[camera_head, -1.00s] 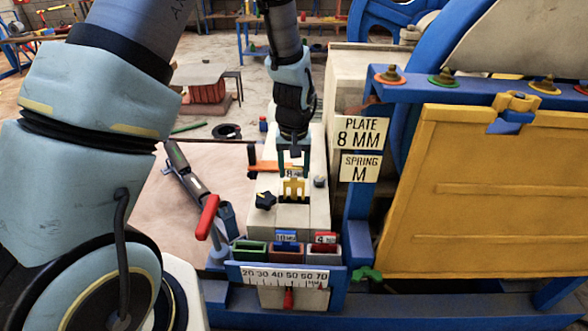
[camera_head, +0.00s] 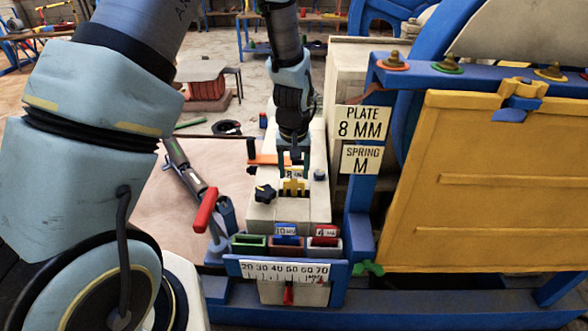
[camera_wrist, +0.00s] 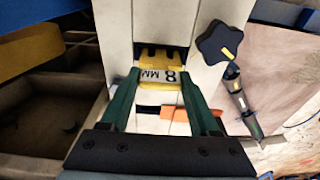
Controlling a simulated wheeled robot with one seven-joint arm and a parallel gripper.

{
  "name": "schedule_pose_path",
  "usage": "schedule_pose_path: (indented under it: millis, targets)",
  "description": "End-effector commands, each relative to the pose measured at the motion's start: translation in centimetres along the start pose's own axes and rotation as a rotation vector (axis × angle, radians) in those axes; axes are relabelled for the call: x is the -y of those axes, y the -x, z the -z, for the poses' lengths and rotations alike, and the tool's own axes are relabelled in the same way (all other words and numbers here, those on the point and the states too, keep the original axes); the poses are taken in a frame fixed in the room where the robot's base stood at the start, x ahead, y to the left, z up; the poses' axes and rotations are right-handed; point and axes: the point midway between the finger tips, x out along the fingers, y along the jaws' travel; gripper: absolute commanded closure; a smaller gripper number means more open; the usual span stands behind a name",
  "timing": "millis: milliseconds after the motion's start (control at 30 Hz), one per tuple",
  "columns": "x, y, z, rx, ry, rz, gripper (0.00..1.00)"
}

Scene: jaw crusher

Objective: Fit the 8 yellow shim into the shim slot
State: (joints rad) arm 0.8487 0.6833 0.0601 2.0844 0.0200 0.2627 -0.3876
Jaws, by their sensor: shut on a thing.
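The yellow 8 mm shim (camera_head: 294,186) is between the fingers of my gripper (camera_head: 293,160), above the beige block. In the wrist view the shim (camera_wrist: 158,78) shows its "8 MM" label, and my gripper (camera_wrist: 160,100) is shut on it with a green finger at each side. The dark shim slot (camera_wrist: 160,50) opens in the beige block just beyond the shim's forked end. The shim's prongs reach the slot's edge in the picture; I cannot tell how deep they sit.
A black star knob (camera_head: 265,194) stands left of the slot. An orange bar (camera_head: 268,160) lies behind it. Green, blue and red bins (camera_head: 249,243) stand in front, above a scale (camera_head: 286,271). A red-handled lever (camera_head: 206,211) is at left. A sign (camera_head: 361,124) reads "PLATE 8 MM".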

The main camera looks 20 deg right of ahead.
Motion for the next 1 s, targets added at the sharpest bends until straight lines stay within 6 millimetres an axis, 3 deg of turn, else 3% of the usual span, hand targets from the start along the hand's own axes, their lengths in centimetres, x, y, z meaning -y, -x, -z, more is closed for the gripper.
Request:
schedule_pose_path:
  millis: [1000]
  targets:
    - [0.0,-3.0,-0.3,-0.001,0.000,-0.001,1.00]
